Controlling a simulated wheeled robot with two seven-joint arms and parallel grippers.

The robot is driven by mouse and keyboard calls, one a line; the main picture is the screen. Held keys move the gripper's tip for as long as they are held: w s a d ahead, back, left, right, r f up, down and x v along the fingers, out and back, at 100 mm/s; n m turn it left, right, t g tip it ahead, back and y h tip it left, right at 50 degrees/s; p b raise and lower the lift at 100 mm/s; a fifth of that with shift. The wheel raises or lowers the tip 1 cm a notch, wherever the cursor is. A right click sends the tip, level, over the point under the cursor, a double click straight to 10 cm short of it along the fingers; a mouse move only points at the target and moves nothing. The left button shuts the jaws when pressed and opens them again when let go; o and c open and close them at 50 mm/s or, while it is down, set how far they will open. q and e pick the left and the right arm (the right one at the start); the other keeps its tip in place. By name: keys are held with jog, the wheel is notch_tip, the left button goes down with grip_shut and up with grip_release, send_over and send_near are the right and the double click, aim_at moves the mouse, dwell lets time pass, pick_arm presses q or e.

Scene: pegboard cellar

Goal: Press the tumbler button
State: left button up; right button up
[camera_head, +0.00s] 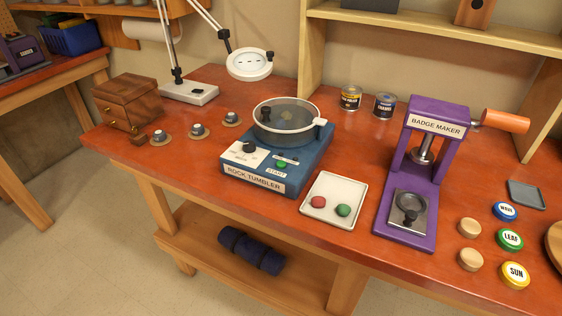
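The rock tumbler (262,165) is a blue box with a label on its front, standing near the middle of the wooden bench. A round drum (286,120) with a clear lid sits on its top at the back. A small green button (281,164) is on its upper front face, beside a "START" label. A white dial plate with a black knob (249,147) is to the left of the button. Neither of my grippers shows in the head view.
A white tray (334,216) with a red and a green stone lies right of the tumbler. A purple badge maker (431,150) stands farther right. Small round pieces and a wooden box (130,100) are on the left. A magnifier lamp (249,64) hangs behind the tumbler.

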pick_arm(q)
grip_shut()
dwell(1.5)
